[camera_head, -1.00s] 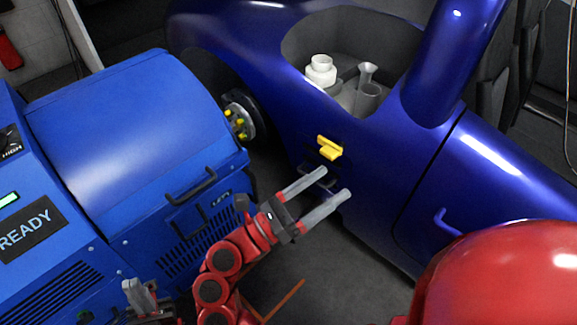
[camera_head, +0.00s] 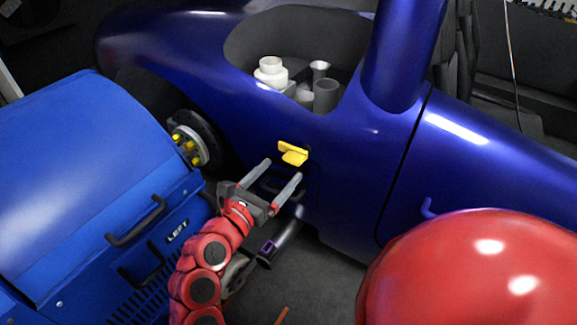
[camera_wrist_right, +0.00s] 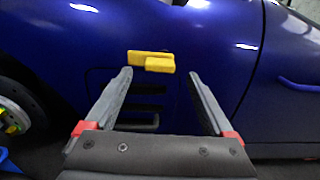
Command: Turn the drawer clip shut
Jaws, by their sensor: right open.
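The yellow clip (camera_head: 293,153) sits on the side of the blue car body, above a dark drawer front with a black handle. In the right wrist view the clip (camera_wrist_right: 151,61) lies roughly level across the top edge of the drawer outline, and the drawer handle (camera_wrist_right: 135,124) shows between my fingers. My right gripper (camera_head: 281,169) is open and empty, its fingers pointing at the car just below the clip. In the wrist view the clip is just beyond and above the fingertips (camera_wrist_right: 160,73); I see no contact. My left gripper is out of view.
The blue machine (camera_head: 70,165) with black handles stands at left, close to my right arm. A wheel hub (camera_head: 188,146) with yellow nuts is left of the clip. A grey tube (camera_head: 281,245) with a purple mark lies low beneath the gripper. The car door is at right.

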